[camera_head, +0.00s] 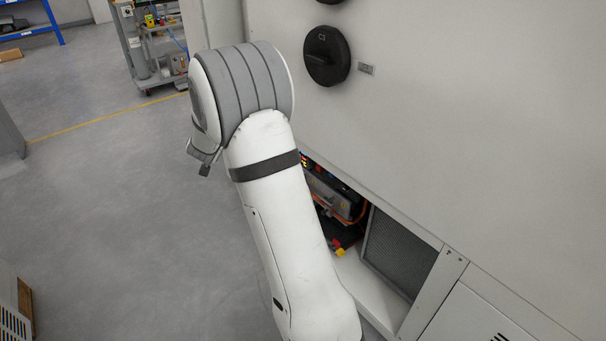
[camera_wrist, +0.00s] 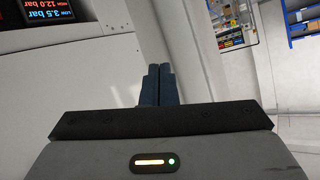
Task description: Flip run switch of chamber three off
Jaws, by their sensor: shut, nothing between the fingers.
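A round black rotary knob (camera_head: 327,56) with a raised grip bar is on the pale cabinet front in the head view, right of my arm's bend. In the head view my arm hides most of the gripper.
The pale cabinet panel (camera_head: 480,130) fills the right of the head view. Below is an open bay with cables (camera_head: 338,205) and a mesh filter (camera_head: 398,250). A grey cart (camera_head: 150,50) stands behind on open floor. The wrist view shows an upside-down pressure display (camera_wrist: 48,10).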

